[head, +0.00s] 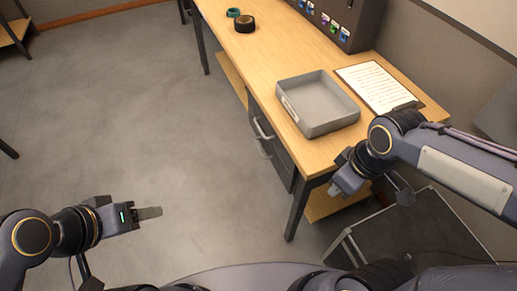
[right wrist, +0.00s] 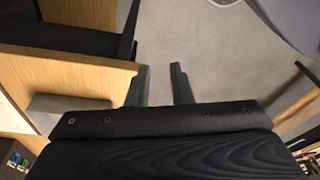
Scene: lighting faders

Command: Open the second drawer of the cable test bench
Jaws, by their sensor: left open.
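The wooden-topped cable test bench (head: 290,62) runs along the right of the head view. Under it is a dark drawer unit (head: 282,157) with two visible handles, an upper one (head: 263,129) and a lower one (head: 263,149). The drawer fronts look flush, and no drawer stands out. My left gripper (head: 150,212) is open and empty over the floor, well left of the drawers. My right gripper (head: 340,187) is beside the bench's near end, right of the drawer unit. In the right wrist view its two fingers (right wrist: 160,80) are apart with nothing between them.
A grey tray (head: 337,122) and a clipboard with paper (head: 376,86) lie on the bench. Tape rolls (head: 245,24) sit farther back, near a panel with coloured modules (head: 325,22). A bench leg (head: 297,212) stands near the drawers. The floor (head: 170,120) left of the bench is clear.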

